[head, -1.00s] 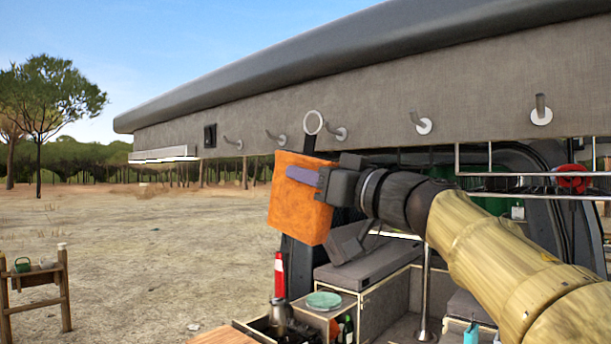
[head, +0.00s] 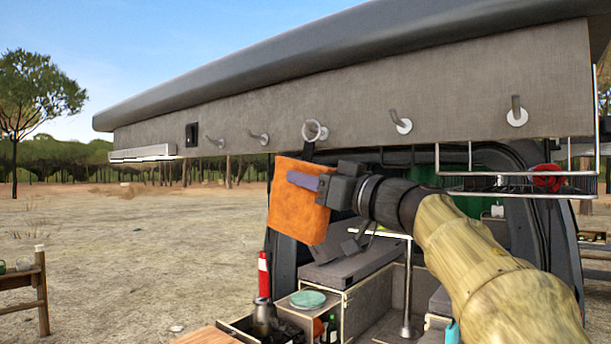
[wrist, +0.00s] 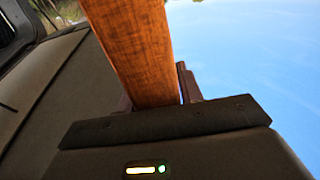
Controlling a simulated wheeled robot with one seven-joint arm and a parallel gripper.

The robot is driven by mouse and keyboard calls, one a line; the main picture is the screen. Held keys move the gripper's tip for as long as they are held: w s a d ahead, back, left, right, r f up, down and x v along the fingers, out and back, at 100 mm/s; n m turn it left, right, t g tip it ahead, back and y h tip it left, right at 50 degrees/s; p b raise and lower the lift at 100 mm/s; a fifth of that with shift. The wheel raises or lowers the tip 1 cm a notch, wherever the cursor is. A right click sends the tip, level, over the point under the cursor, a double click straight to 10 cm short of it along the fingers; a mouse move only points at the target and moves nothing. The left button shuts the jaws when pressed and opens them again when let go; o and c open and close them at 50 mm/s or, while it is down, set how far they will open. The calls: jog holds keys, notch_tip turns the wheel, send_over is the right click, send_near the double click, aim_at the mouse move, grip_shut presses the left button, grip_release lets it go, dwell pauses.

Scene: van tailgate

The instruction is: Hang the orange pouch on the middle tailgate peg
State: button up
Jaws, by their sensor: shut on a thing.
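The orange pouch (head: 298,205) hangs below a dark strap topped by a pale ring (head: 307,130). My gripper (head: 303,181) is shut on the pouch from the right, one purple-grey finger across its face. In the head view, the ring overlaps the middle tailgate peg (head: 323,133); whether it is around the peg or in front of it, I cannot tell. In the wrist view, the pouch (wrist: 132,45) shows edge-on between the fingers; the ring and peg are out of that view.
Other pegs line the grey tailgate panel (head: 450,95), two left (head: 261,138) and two right (head: 402,124) of the middle one. A wire rack (head: 500,187) hangs at right. The van interior with boxes lies below. Open ground is at left.

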jog(key=shift+w+d+f, duration=0.2)
jog(key=shift+f, duration=0.25)
dwell(0.4)
jog(key=o, duration=1.1)
jog(key=shift+o, duration=0.2)
jog(key=b+v, duration=0.5)
jog(key=v, duration=1.2)
jog(key=shift+d, duration=0.15)
jog(key=shift+f, duration=0.1)
